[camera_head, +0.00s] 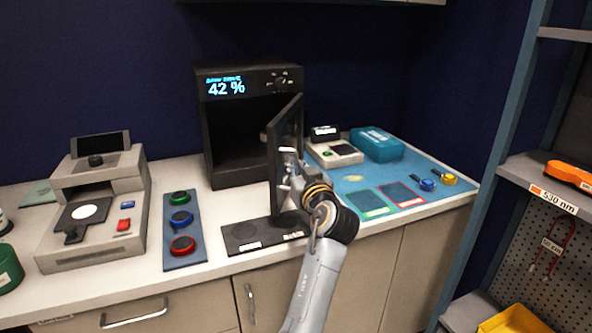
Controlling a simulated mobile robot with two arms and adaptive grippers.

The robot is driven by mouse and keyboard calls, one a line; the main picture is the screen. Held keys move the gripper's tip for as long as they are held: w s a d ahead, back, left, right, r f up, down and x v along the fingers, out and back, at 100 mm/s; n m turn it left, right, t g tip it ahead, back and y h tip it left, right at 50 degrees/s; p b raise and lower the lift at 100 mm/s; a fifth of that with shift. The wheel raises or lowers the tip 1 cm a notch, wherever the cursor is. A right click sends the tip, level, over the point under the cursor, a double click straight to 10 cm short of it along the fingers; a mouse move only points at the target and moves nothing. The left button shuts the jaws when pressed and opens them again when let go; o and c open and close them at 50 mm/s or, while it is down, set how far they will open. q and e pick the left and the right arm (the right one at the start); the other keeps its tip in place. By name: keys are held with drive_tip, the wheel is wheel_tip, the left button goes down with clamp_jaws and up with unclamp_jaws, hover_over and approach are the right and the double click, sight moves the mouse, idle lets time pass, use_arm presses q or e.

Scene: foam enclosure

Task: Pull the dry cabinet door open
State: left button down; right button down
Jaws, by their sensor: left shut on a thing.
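The dry cabinet (250,82) is a black box on the counter with a blue "42 %" display and a knob at its top right. Its door (285,135) stands open, swung out towards me on the right side and seen nearly edge-on. The dark interior shows to the left of the door. My left gripper (290,168) is at the door's outer face and is shut on the door handle, which the fingers mostly hide. My right gripper is not in view.
A black mat (245,238) lies below the door. A panel with green, blue and red rings (182,220) and a grey instrument (95,245) stand to the left. A blue mat (355,185) with a teal case (376,145) lies right. A shelf rack (505,120) stands far right.

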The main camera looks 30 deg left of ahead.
use_arm(q)
drive_tip(key=shift+f, duration=0.4)
